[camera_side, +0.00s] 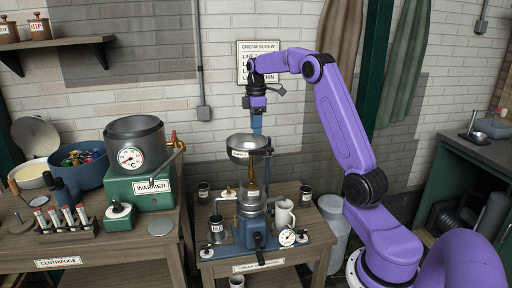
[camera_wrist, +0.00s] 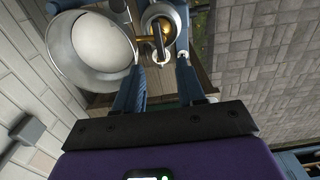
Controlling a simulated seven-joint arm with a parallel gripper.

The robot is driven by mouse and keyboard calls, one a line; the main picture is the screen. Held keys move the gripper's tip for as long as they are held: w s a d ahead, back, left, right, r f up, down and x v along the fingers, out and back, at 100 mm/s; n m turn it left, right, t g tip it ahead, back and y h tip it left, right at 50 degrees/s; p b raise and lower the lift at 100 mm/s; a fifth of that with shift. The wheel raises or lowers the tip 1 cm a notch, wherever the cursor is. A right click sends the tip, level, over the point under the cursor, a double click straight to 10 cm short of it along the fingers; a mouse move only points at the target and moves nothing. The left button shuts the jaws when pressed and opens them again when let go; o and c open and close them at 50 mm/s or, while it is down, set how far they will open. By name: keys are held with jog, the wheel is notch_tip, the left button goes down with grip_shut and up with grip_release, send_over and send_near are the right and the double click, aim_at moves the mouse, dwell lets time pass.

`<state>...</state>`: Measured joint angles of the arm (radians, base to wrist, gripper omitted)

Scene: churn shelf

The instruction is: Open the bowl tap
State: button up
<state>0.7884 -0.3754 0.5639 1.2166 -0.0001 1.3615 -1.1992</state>
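The steel supply bowl (camera_side: 247,147) stands on top of the separator on the small wooden table. In the wrist view the bowl (camera_wrist: 95,48), pale inside, fills the upper left. A brass fitting (camera_wrist: 158,40), which looks like the bowl tap, shows at top centre in the wrist view, beside the bowl. My gripper (camera_wrist: 162,70) points toward it with its two blue fingers apart and nothing seen held between them. In the side view my gripper (camera_side: 257,128) hangs just above and behind the bowl's right rim. I cannot tell the tap's handle position.
The separator's blue base (camera_side: 285,254) carries a white mug (camera_side: 284,214) and a dial gauge (camera_side: 287,237). Dark-lidded jars (camera_side: 204,192) stand around it. A green warmer (camera_side: 140,188) with a brass tap and a tube rack (camera_side: 65,222) fill the left bench. A metal can stands behind, right.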

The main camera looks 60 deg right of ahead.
aim_at(256, 150)
notch_tip(256, 150, down, 8)
jog(key=shift+f, duration=0.2)
jog(key=shift+c, duration=0.3)
grip_shut()
